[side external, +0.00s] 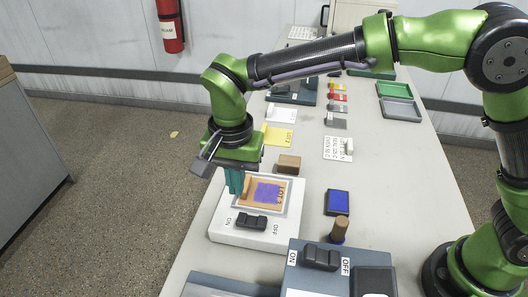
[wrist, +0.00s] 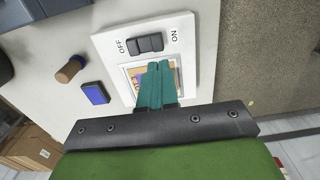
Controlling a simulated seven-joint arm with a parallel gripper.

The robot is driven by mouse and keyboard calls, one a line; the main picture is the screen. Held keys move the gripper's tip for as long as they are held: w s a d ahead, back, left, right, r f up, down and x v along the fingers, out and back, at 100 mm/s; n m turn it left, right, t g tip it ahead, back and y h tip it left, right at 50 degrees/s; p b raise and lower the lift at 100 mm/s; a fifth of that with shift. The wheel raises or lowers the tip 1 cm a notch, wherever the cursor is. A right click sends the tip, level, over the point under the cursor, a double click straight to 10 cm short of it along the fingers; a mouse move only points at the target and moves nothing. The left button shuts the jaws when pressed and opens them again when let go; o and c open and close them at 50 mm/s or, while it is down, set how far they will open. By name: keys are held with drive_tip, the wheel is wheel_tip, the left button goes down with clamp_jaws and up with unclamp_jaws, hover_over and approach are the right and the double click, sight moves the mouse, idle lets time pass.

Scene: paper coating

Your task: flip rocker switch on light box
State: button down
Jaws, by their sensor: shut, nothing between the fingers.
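The white light box (side external: 226,231) sits on the table with a framed panel holding an orange and purple sheet (side external: 268,193). Its black rocker switch (side external: 252,222) is on the near side, between the ON and OFF labels. In the wrist view the switch (wrist: 145,43) lies just beyond my fingertips, OFF on the left and ON on the right. Which way it is tilted I cannot tell. My gripper (side external: 236,192), with teal fingers, is shut and empty over the panel's left part. In the wrist view its fingers (wrist: 160,66) cover part of the sheet.
A grey-blue box (side external: 300,265) with another ON/OFF rocker stands in front of the light box. A blue ink pad (side external: 338,203) and a wooden-handled stamp (side external: 339,230) lie to the right. A brown block (side external: 289,164) is behind. Table is open between these and my base.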

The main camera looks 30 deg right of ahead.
sight(239, 217)
wheel_tip(239, 217, down, 8)
drive_tip(key=shift+r, duration=0.1)
idle(0.4)
drive_tip(key=shift+w+a+f, duration=0.1)
drive_tip(key=shift+f, duration=0.25)
drive_tip(key=shift+r, duration=0.1)
drive_tip(key=shift+s+d+r, duration=0.35)
drive_tip(key=shift+s+d, duration=0.15)
drive_tip(key=shift+d, duration=0.05)
drive_tip(key=shift+r, duration=0.1)
wheel_tip(239, 217, up, 14)
drive_tip(key=w+a, duration=0.2)
drive_tip(key=shift+f, duration=0.25)
